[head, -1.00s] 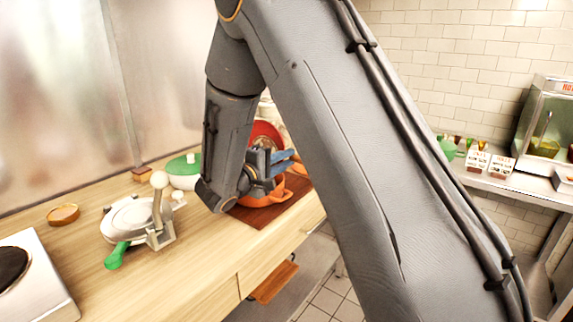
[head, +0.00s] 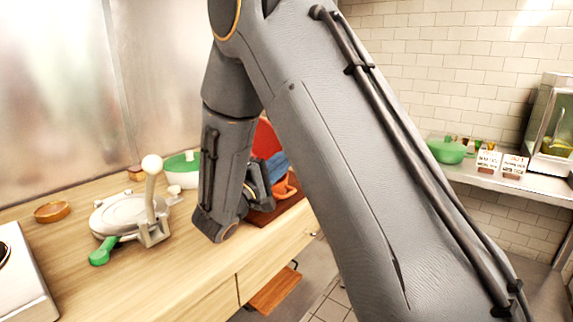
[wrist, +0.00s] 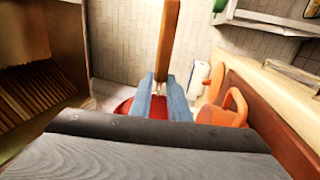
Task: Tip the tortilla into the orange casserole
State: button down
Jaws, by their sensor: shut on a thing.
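My gripper (wrist: 165,104) has blue fingers, shut on a red pan (head: 268,140) that stands steeply tilted beside and above the orange casserole. Red also shows behind the fingers in the wrist view (wrist: 124,106). The orange casserole (head: 287,187) sits on a dark reddish board (head: 277,214), partly hidden by my arm. Its loop handle (wrist: 236,101) shows right of the fingers in the wrist view. The tortilla is not visible in any view. A brown bar (wrist: 167,40) runs up from between the fingertips; I cannot tell whether it belongs to the pan.
A small wooden dish (head: 52,211) and a white cooker (head: 25,290) are farther left. A wooden board (head: 273,291) juts out below the counter's front edge.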

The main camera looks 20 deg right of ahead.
jog(key=shift+s+a+f+t+h+b, duration=0.35)
jog(key=shift+a+f+t+h+b, duration=0.25)
jog(key=shift+b, duration=1.3)
jog(key=shift+h, duration=0.3)
jog(key=shift+r, duration=0.1)
notch_tip(320, 180, up, 6)
jog(key=w+d+p, duration=0.1)
jog(key=p, duration=0.1)
jog(key=shift+d+p, duration=0.3)
